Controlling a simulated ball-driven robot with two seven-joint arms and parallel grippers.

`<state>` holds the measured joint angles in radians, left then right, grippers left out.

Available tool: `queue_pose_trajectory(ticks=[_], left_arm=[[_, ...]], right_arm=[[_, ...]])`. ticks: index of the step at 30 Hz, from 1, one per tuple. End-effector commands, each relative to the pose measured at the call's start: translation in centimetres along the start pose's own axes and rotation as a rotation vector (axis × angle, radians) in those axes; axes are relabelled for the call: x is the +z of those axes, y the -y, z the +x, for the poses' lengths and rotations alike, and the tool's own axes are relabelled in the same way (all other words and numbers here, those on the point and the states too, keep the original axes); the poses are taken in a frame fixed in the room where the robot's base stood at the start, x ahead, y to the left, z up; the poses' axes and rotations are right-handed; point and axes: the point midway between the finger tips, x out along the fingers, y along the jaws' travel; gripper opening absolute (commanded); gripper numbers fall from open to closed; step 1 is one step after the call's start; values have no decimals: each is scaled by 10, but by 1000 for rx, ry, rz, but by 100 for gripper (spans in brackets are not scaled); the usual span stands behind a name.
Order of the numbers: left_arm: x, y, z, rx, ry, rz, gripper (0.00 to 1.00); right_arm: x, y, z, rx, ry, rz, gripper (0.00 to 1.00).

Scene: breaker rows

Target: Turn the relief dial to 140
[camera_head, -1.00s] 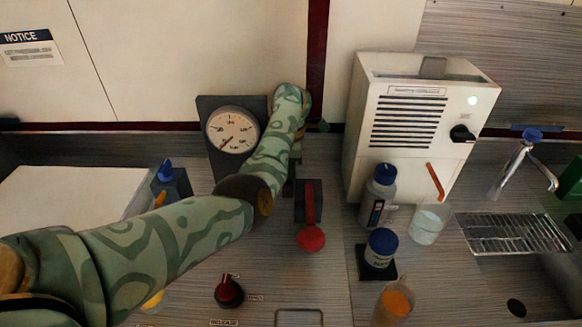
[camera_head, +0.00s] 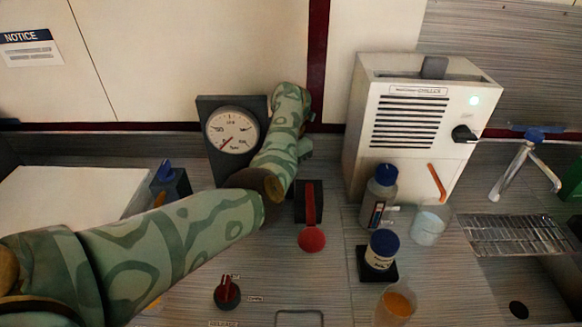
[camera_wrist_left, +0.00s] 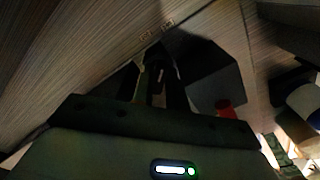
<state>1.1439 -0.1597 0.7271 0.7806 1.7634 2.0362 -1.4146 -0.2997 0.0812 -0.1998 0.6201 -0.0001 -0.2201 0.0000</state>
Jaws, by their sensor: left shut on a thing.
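My left arm reaches in from the left in the head view, and its upper part hides my gripper and the relief dial there. In the left wrist view my left gripper (camera_wrist_left: 157,78) is shut on a small dark part, apparently the relief dial, low against the grey surface. The image is too dark to read the dial's scale or setting. A round white gauge (camera_head: 232,130) on a dark plate stands just left of my arm. Its red needle points to the lower left. My right gripper is not in view.
A red-ended lever (camera_head: 312,238) on a dark block stands right of my arm. A white chiller (camera_head: 415,130), bottles and beakers stand to the right, before a sink grating (camera_head: 515,235).

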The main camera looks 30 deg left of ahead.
Motion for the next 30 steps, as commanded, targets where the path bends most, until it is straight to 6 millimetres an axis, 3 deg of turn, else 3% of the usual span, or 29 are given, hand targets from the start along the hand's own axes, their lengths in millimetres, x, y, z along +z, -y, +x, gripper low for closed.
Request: queue_pose_trajectory(ticks=[17, 18, 19, 30], left_arm=[[0, 0, -1, 1, 1, -41, 0], [0, -1, -1, 1, 1, -41, 17], [0, -1, -1, 1, 1, -41, 24], [0, 0, -8, 1, 2, -40, 24]], right_arm=[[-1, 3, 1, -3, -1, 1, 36], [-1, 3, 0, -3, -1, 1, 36], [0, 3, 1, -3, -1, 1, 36], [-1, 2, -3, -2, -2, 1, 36]])
